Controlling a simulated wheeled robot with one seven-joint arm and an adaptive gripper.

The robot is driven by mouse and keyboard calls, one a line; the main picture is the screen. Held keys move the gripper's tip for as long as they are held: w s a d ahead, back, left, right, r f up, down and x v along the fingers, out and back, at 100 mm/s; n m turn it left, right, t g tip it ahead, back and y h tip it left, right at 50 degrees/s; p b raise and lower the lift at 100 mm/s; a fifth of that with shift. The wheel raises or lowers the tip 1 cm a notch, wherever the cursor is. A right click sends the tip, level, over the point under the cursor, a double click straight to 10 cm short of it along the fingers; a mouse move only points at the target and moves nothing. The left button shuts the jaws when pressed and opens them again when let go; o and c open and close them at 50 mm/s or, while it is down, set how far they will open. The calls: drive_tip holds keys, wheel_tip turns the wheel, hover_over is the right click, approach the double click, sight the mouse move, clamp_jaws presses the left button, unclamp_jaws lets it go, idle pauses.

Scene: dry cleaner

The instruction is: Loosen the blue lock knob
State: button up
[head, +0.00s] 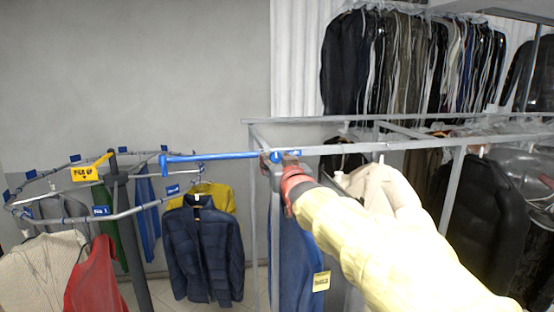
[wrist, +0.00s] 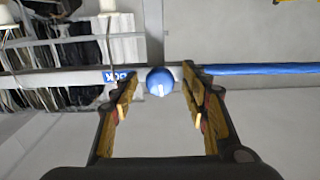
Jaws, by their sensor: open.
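The blue lock knob (wrist: 160,81) is round, with a small white mark on its lower part, on a grey rail. A blue label reading "OCK" (wrist: 118,76) is left of it, its first letter cut off. In the head view the knob (head: 276,157) shows small at the right end of a blue bar (head: 215,157). My gripper (wrist: 160,76) is open, its fingers on either side of the knob in the wrist view, with gaps visible. I cannot tell how deep the tips reach. In the head view my gripper (head: 283,168) is just beside the knob.
A looped garment rail (head: 140,209) with hanging clothes, a yellow sign (head: 85,174) and a dark post (head: 130,235) stands at left. More bagged clothes (head: 400,60) hang behind at right.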

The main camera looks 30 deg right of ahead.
drive_tip(key=shift+c, duration=0.4)
drive_tip(key=c, duration=1.1)
drive_tip(key=shift+b, duration=0.4)
drive_tip(key=n+b, duration=0.2)
drive_tip(key=b, duration=0.1)
drive_tip(key=shift+f+n+b, duration=0.2)
drive_tip(key=shift+n+b, duration=0.15)
drive_tip(key=shift+n, duration=0.05)
drive_tip(key=n+b, duration=0.2)
drive_tip(key=n, duration=0.1)
drive_tip(key=shift+r+n+b, duration=0.1)
drive_tip(key=shift+n+b, duration=0.2)
drive_tip(key=n+b, duration=0.1)
drive_tip(key=n, duration=0.4)
drive_tip(key=shift+d+r, duration=0.1)
drive_tip(key=shift+r+n+b, duration=0.1)
drive_tip(key=shift+n+b, duration=0.3)
drive_tip(key=shift+n, duration=2.1)
